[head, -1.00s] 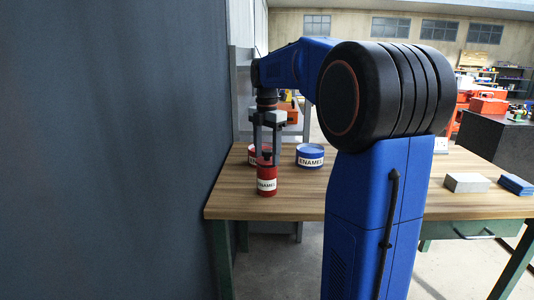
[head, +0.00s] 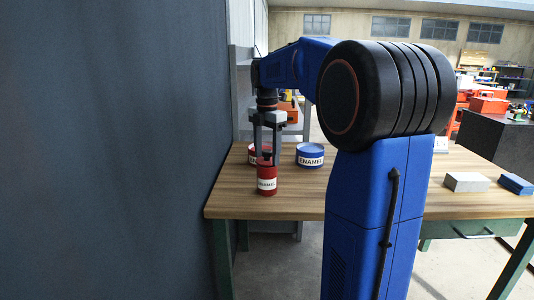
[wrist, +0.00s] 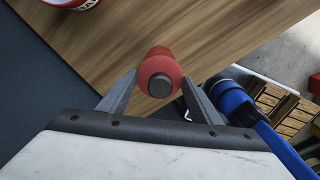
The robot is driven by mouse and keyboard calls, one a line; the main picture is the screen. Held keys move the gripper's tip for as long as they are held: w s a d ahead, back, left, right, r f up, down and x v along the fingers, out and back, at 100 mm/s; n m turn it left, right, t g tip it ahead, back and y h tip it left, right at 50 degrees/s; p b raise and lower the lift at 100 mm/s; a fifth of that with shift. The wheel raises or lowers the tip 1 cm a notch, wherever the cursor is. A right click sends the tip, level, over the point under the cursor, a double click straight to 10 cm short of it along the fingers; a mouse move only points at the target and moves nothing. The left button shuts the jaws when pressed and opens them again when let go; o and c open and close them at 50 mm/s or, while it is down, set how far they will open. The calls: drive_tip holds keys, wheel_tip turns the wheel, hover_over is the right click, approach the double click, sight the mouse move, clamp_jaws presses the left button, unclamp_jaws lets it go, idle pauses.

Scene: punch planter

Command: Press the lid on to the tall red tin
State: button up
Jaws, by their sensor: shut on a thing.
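The tall red tin (head: 267,188) stands upright near the table's left front edge, its white ENAMEL label facing the head camera. My gripper (head: 265,156) points straight down over it, shut on the red lid (head: 265,162). The lid sits at the tin's top, in line with it. In the wrist view the round red lid (wrist: 150,74) with its dark grey knob shows between my two fingers (wrist: 160,92). The lid hides most of the tin there. I cannot tell whether the lid is fully seated.
A wider red-and-white tin (head: 252,154) and a blue ENAMEL tin (head: 310,161) stand behind. A dark wall (head: 110,150) is close on the left. A grey block (head: 466,182) and a blue block (head: 516,184) lie at the right of the wooden table (head: 300,205).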

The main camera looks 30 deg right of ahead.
idle(0.4)
drive_tip(key=o, duration=1.6)
drive_tip(key=shift+r, duration=3.5)
clamp_jaws()
drive_tip(key=shift+f, duration=1.95)
